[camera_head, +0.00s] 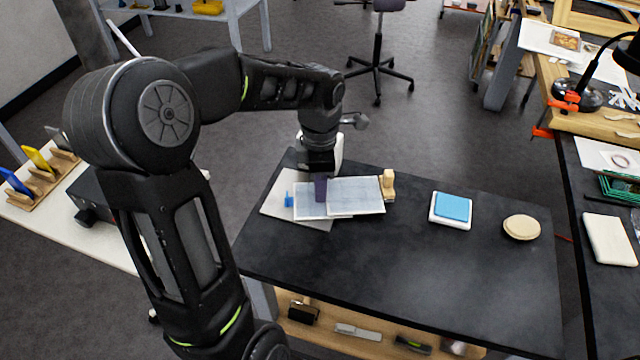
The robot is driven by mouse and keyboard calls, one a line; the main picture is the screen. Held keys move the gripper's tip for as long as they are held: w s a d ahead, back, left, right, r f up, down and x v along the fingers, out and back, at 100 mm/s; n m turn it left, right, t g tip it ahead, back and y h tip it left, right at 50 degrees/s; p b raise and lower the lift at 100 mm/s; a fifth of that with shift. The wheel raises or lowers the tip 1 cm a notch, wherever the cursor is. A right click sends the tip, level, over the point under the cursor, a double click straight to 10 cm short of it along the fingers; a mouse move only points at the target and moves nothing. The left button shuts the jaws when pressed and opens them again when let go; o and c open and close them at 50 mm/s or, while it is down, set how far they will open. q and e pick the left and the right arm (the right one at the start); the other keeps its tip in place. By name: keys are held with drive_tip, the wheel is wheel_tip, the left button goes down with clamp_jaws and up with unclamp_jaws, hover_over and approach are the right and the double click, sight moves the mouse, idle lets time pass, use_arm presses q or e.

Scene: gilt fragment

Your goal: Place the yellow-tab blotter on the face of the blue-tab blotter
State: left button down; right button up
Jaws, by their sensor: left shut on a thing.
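The blue-tab blotter (309,208) is a pale sheet on a cream board (275,200) at the left end of the dark table. Its blue tab (288,200) sticks out on the left. A second pale sheet (358,196), which I take for the yellow-tab blotter, lies to its right, its left edge at or over the first sheet. No yellow tab shows on it. My left gripper (320,190) is shut at the left edge of this second sheet, and its fingers hide the grip. I cannot tell how high the sheet is. My right gripper is out of view.
A beige wooden piece (388,186) stands at the second sheet's right edge. A blue pad on a white base (451,208) and a round cream disc (521,227) sit farther right. The dark tabletop (400,265) is clear in front.

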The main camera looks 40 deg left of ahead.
use_arm(q)
drive_tip(key=shift+f, duration=0.2)
drive_tip(key=c, duration=1.2)
unclamp_jaws()
drive_tip(key=shift+c, duration=0.2)
drive_tip(key=shift+r, duration=0.1)
wheel_tip(320, 180, up, 12)
